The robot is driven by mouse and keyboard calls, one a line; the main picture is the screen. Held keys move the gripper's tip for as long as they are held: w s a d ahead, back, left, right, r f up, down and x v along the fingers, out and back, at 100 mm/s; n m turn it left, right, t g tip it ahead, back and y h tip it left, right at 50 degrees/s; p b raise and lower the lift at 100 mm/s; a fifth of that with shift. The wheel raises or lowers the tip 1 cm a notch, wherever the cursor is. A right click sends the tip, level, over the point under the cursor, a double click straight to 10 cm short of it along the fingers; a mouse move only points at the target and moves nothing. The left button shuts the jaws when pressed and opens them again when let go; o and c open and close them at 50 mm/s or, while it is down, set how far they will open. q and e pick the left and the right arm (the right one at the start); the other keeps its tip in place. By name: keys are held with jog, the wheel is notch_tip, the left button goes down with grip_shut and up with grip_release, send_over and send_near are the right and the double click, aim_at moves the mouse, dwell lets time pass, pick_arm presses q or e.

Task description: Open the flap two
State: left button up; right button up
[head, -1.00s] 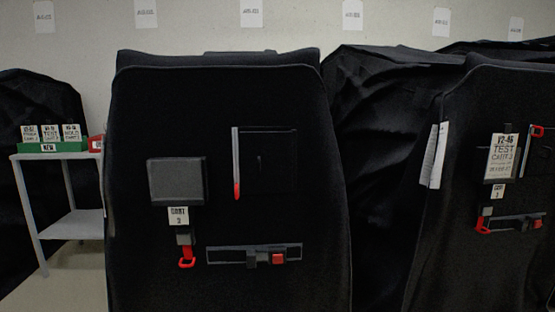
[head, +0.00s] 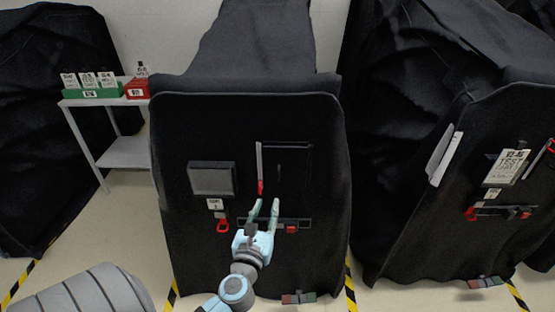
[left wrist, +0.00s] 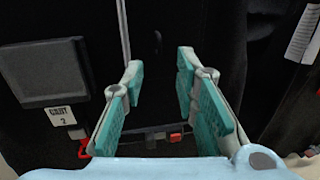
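The middle cart's black cover carries a dark rectangular flap (head: 290,168) with a grey strip (head: 259,160) down its left edge, ending in a red tip (head: 261,187). The flap lies flat against the cover. My left gripper (head: 266,203) is in front of the cover, just below the flap and the red tip. In the left wrist view, the gripper's teal-padded fingers (left wrist: 160,75) are apart, with nothing between them. The grey strip (left wrist: 123,30) shows beyond them, but its red tip is not visible there. My right gripper is not in view.
Left of the flap are a grey square pad (head: 211,179), a small white label (head: 215,204) and a red loop (head: 223,226). A strap with a buckle (head: 292,229) runs below. Another covered cart (head: 425,190) stands right; a white shelf (head: 122,152) stands left.

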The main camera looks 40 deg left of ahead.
aim_at(278, 175)
pick_arm(q)
jog(key=x, duration=0.7)
jog(key=b+x, duration=0.1)
jog(key=x, duration=0.6)
jog(key=shift+f, duration=0.25)
jog(key=shift+s, duration=0.1)
grip_shut()
